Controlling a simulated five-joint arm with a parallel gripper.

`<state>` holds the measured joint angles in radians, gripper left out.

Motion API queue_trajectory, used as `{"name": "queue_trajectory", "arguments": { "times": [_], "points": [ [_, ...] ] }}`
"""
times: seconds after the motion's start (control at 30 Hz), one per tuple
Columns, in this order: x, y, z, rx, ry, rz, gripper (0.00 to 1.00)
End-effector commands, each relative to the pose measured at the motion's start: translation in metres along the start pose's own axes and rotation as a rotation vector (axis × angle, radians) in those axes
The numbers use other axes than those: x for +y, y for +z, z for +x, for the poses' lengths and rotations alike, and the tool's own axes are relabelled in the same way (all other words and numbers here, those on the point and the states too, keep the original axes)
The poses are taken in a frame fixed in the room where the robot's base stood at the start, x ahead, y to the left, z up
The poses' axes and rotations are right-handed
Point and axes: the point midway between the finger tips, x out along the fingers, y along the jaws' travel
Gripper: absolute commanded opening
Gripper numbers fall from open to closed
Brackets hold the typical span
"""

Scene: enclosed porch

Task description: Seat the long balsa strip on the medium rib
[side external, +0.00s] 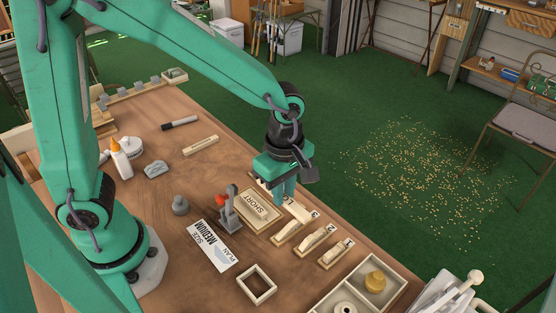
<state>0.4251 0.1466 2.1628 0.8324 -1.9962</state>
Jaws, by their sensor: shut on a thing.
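Three pale stands with number labels run toward the front right: the nearest to my gripper (287,234), a middle one (313,241) and a front one (335,256). The last two carry rounded ribs. A plan card (212,246) reads MEDIUM. I cannot tell which rib is medium, or whether the strip touches one.
A grey lever clamp with a red part (229,210) stands left of the SHORT tray. A square wooden frame (256,284) and a divided tray (354,290) are in front. A glue bottle (121,160), marker (180,123) and wooden block (200,145) lie farther left.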

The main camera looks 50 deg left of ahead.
Motion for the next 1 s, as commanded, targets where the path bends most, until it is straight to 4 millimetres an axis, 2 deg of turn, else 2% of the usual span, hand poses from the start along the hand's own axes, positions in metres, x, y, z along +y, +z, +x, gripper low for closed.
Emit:
{"name": "queue_trajectory", "arguments": {
  "times": [0.17,0.6,1.0],
  "points": [
    [0.008,0.012,0.003,0.0,-0.001,0.003,0.02],
    [0.039,0.064,0.017,0.0,-0.001,0.001,0.02],
    [0.042,0.069,0.019,0.0,0.0,-0.001,0.02]
  ]
}}
